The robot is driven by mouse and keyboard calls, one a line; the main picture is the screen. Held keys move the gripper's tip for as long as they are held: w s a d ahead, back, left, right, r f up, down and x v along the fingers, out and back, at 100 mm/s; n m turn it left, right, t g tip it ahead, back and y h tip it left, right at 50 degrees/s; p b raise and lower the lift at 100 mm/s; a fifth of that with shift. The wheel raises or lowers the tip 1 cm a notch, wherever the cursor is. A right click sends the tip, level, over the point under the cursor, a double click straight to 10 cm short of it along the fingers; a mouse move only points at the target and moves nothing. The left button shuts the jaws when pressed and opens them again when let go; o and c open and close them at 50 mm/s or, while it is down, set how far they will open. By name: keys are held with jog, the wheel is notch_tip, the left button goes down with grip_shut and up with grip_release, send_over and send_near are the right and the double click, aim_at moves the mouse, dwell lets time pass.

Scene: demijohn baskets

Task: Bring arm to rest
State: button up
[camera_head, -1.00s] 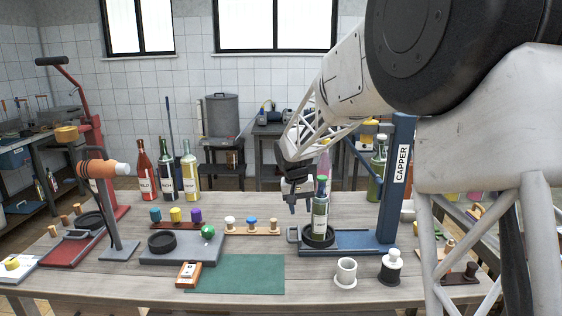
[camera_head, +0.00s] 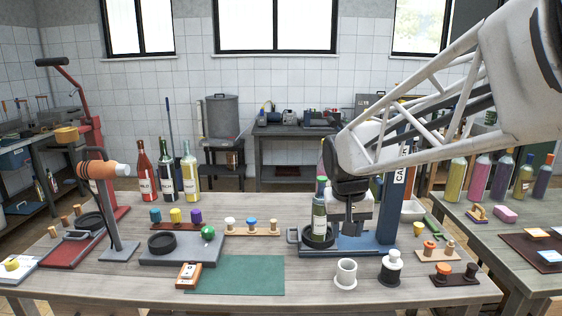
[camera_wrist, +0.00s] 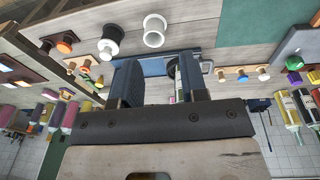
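My gripper (camera_head: 350,228) hangs over the blue capper base, in front of the blue capper post (camera_head: 390,210) and just right of the bottle. In the wrist view its two fingers stand apart (camera_wrist: 162,88) with no object held between them. A dark green bottle (camera_head: 319,218) with a green top stands upright in the black ring on the capper base (camera_head: 350,246). In the wrist view the bottle is mostly hidden behind a finger.
A white cup (camera_head: 345,273) and a black-and-white pot (camera_head: 391,268) stand at the front edge. Stoppers on small racks (camera_head: 437,254) lie to the right. The green mat (camera_head: 235,274) is bare. Three bottles (camera_head: 167,176) stand at the back left.

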jog(key=s+d+f, duration=0.2)
jog(key=s, duration=1)
jog(key=s+d+f+t, duration=0.1)
jog(key=s+d, duration=0.1)
jog(key=s, duration=0.9)
jog(key=shift+s+f+y, duration=0.3)
jog(key=shift+s+f, duration=0.05)
dwell(1.0)
